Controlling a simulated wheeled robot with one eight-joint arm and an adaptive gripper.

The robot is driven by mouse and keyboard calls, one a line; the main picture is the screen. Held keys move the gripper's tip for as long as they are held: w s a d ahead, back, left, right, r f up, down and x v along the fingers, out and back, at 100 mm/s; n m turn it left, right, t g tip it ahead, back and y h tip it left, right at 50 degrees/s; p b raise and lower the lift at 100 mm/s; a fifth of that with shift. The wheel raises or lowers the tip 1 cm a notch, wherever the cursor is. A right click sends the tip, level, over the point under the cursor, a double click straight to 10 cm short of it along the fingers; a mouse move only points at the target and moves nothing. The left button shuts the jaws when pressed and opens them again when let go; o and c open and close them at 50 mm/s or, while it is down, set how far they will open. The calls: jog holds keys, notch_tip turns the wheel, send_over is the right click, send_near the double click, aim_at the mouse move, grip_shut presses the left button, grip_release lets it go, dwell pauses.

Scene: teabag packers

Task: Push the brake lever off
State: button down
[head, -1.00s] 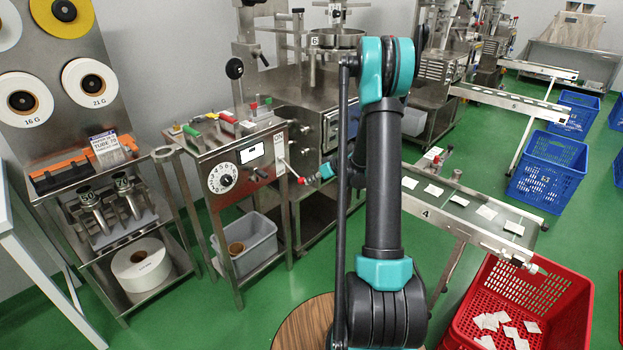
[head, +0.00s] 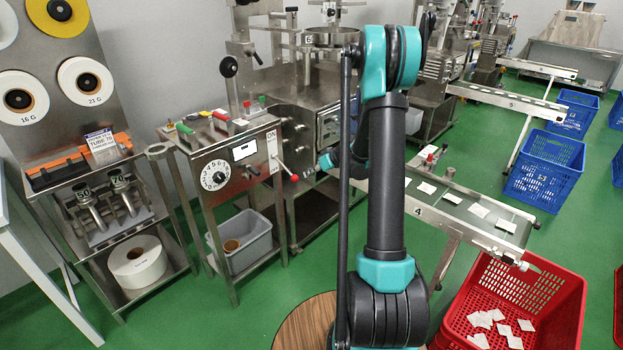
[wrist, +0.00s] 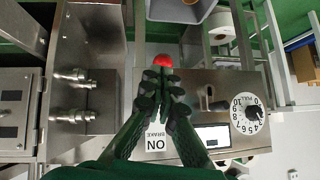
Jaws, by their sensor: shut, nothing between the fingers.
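The brake lever (head: 284,170) is a thin rod with a red ball knob, sticking out from the front of the steel control cabinet beside a white label (head: 271,142). In the wrist view the label (wrist: 155,146) reads ON BRAKE, and the red knob (wrist: 163,60) shows just beyond my fingertips. My gripper (wrist: 163,76) is shut and empty, its fingers covering most of the lever's rod. In the head view my gripper (head: 312,171) is just right of the knob, partly hidden by my arm. I cannot tell whether the fingers touch the lever.
The cabinet has a numbered dial (head: 215,175) and a small display (head: 244,150). A grey bin (head: 243,243) sits on its lower shelf. A steel machine (head: 300,120) stands close behind. A conveyor (head: 470,208) and a red crate (head: 520,300) are at right.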

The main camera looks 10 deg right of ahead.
jog(key=s+d+r, duration=0.1)
jog(key=s+d, duration=0.5)
jog(key=shift+s+d, duration=0.25)
jog(key=shift+s, duration=0.15)
jog(key=shift+r, duration=0.1)
